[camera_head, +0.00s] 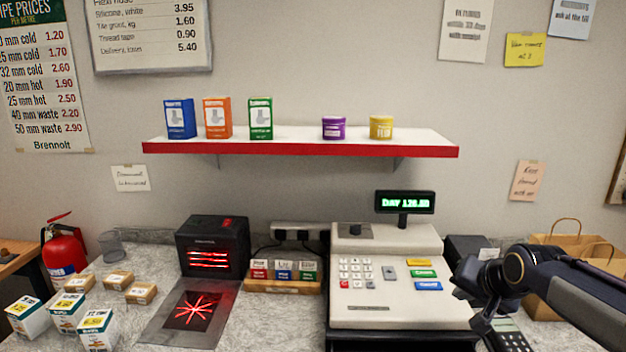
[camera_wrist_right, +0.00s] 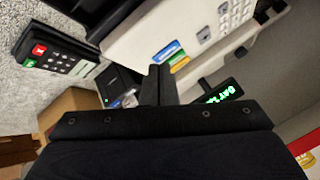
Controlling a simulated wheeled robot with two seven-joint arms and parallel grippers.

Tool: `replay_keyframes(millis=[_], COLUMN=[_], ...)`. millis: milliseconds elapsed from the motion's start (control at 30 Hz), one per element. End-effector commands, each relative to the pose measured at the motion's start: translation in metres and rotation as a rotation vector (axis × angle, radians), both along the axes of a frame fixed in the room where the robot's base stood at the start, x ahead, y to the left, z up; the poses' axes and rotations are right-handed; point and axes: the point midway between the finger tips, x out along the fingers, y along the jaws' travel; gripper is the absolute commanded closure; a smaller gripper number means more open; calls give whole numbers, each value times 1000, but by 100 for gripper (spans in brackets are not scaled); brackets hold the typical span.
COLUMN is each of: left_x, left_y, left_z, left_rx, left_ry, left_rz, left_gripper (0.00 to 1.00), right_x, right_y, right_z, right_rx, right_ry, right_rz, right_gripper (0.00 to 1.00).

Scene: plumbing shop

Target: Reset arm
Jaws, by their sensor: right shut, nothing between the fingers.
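My right arm comes in from the right in the head view. My right gripper (camera_head: 468,284) is at the right side of the cash register (camera_head: 400,308), near its coloured keys. In the right wrist view the gripper's fingers (camera_wrist_right: 158,85) are together with nothing between them, and the register (camera_wrist_right: 150,35) is beyond them. My left gripper is not in view.
A card terminal (camera_head: 508,335) lies below the right arm, and paper bags (camera_head: 545,305) stand behind it. A barcode scanner (camera_head: 212,246), small boxes (camera_head: 142,293) and a fire extinguisher (camera_head: 64,252) are on the left. A red-edged shelf (camera_head: 300,148) hangs above the counter.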

Motion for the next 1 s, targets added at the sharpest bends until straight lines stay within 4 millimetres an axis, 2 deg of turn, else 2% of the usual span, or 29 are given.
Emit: replay_keyframes(millis=[33,167,233,300,400,500,600,700,1000], left_x=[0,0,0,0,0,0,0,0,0], left_y=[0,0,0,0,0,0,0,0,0], left_z=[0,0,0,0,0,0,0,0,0], left_rx=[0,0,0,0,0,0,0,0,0], left_ry=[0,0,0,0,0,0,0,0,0], left_rz=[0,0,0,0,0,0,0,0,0], left_gripper=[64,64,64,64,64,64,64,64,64], right_x=[-19,-76,-116,-161,-217,-257,-281,-292,-294], right_y=[3,15,24,36,55,72,84,89,90], right_z=[2,1,-6,-17,-38,-58,-73,-80,-82], right_rx=[-7,-25,-32,-38,-37,-30,-26,-23,-22], right_ry=[8,37,58,79,101,114,120,121,123], right_rz=[20,88,140,205,293,368,418,443,448], right_gripper=[100,100,100,100,100,100,100,100,100])
